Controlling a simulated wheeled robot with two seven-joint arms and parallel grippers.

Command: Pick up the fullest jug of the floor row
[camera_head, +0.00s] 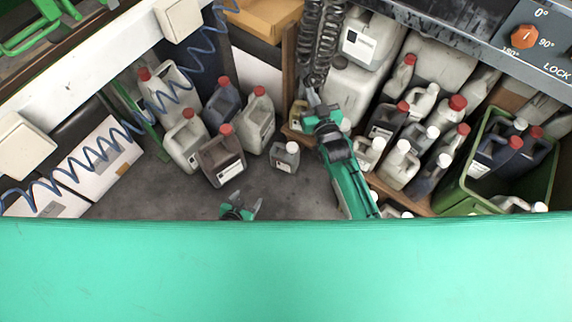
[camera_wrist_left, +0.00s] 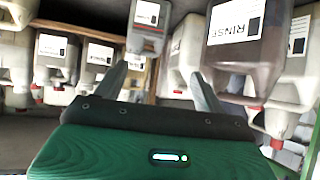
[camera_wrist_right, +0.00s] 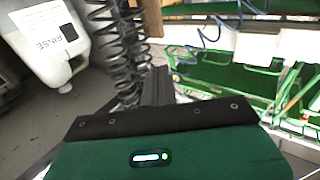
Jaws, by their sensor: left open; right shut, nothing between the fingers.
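Paler jugs stand at the left (camera_head: 185,145), back left (camera_head: 168,90) and right (camera_head: 257,122). A small grey jug (camera_head: 285,158) stands at the right end. My left gripper (camera_head: 240,208) is open and empty in front of the row. In the left wrist view the small jug (camera_wrist_left: 148,28) and a dark RINSE jug (camera_wrist_left: 250,45) are ahead. My right gripper (camera_head: 311,96) is shut and empty beside the black coils.
Black coiled hoses (camera_head: 318,40) hang by my right gripper. A wooden shelf with several jugs (camera_head: 400,165) and a green crate (camera_head: 490,190) fill the right. A blue coiled hose (camera_head: 85,155) crosses the left. Grey floor (camera_head: 165,190) is clear at the front left.

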